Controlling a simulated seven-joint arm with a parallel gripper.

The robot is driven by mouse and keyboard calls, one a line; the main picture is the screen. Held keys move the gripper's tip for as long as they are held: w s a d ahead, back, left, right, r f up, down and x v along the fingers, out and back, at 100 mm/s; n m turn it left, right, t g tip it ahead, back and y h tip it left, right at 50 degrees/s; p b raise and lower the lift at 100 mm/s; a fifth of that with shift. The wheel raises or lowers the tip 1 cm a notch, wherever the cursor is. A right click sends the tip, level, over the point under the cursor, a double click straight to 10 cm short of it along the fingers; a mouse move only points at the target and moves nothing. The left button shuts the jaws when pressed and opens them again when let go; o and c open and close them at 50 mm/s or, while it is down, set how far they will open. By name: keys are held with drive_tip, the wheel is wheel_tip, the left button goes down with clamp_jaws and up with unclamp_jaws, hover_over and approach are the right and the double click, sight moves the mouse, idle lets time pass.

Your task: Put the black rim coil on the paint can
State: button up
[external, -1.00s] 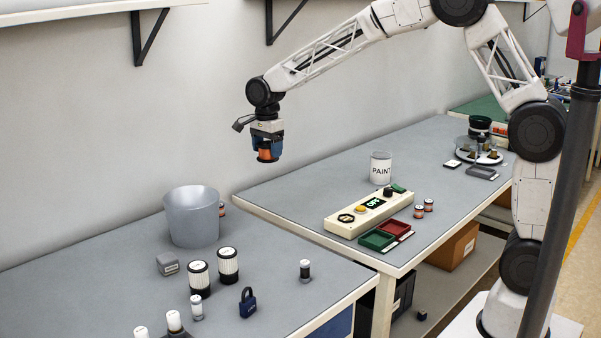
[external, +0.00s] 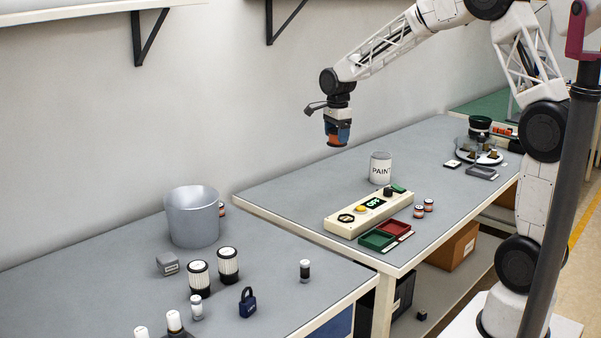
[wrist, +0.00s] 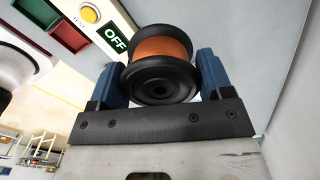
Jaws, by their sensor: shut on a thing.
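My gripper (external: 338,140) is in the air above the gap between wall and far table, left of and higher than the paint can. Its blue fingers are shut on the black rim coil (wrist: 160,68), a spool with black flanges and orange winding, which also shows in the external view (external: 337,132). In the wrist view the coil sits between the two fingers. The paint can (external: 380,169) is a white-labelled can standing upright on the far table, with nothing seen on top of it. The wrist view does not clearly show the can.
A control box (external: 369,212) with an OFF display, a green tray (external: 377,240) and a red tray (external: 396,229) lie in front of the can. A grey bin (external: 192,217) stands on the near table.

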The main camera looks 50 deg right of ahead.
drive_tip(key=s+d+m, duration=0.2)
drive_tip(key=s+d, duration=0.5)
drive_tip(key=d, duration=0.3)
drive_tip(key=s+d+m, duration=0.2)
drive_tip(key=s+d, duration=0.5)
drive_tip(key=d, duration=0.4)
wheel_tip(320, 180, down, 6)
drive_tip(key=shift+a+r, duration=0.1)
drive_tip(key=shift+r, duration=0.05)
drive_tip(key=shift+w, duration=0.1)
hover_over(381, 154)
drive_tip(key=shift+a+f, duration=0.25)
drive_tip(key=shift+f, duration=0.45)
drive_tip(key=shift+f, duration=1.8)
drive_tip(key=shift+f, duration=0.1)
